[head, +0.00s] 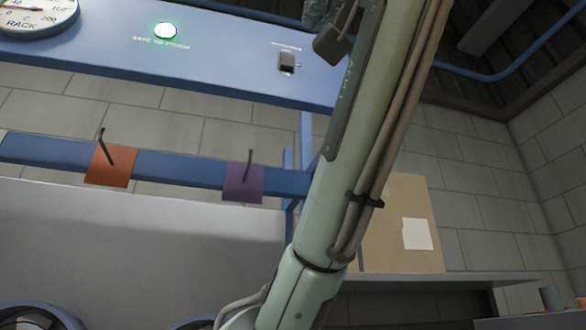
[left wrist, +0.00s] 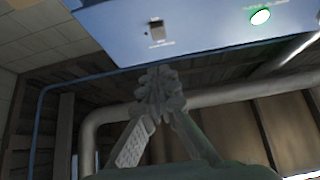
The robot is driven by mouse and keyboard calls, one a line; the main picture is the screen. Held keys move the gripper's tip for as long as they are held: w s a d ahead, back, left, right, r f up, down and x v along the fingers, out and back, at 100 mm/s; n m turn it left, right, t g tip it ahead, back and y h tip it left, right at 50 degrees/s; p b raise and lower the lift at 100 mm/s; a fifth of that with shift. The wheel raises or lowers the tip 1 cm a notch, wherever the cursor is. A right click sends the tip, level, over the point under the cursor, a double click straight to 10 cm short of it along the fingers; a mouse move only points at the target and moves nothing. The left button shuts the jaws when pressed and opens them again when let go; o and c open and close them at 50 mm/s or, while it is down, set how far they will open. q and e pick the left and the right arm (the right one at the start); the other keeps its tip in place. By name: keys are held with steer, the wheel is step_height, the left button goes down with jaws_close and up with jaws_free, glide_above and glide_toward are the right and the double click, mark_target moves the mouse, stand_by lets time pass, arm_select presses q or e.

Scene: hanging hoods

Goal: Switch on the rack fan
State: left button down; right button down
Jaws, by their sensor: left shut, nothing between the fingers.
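A small dark rocker switch (head: 287,62) sits on the blue panel (head: 230,55) in the head view, with a small label above it that I cannot read clearly. The same switch shows in the left wrist view (left wrist: 156,29), just beyond the fingertips. My left gripper (left wrist: 160,82) is shut and empty, its tips pressed together below the panel's edge in that picture. In the head view my left arm crosses the middle, and part of the left gripper (head: 318,12) shows at the top edge, apart from the switch. My right gripper is not in view.
A glowing green lamp (head: 165,31) and a round gauge marked RACK (head: 35,14) are on the panel. Orange (head: 110,167) and purple (head: 243,183) plates with hooks sit on a blue rail. A cardboard box (head: 400,225) stands on a shelf. A pipe (left wrist: 215,100) runs behind the gripper.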

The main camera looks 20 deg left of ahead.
mark_target(288, 61)
arm_select(q)
steer(key=shift+s+d, duration=0.1)
steer(key=shift+s, duration=0.05)
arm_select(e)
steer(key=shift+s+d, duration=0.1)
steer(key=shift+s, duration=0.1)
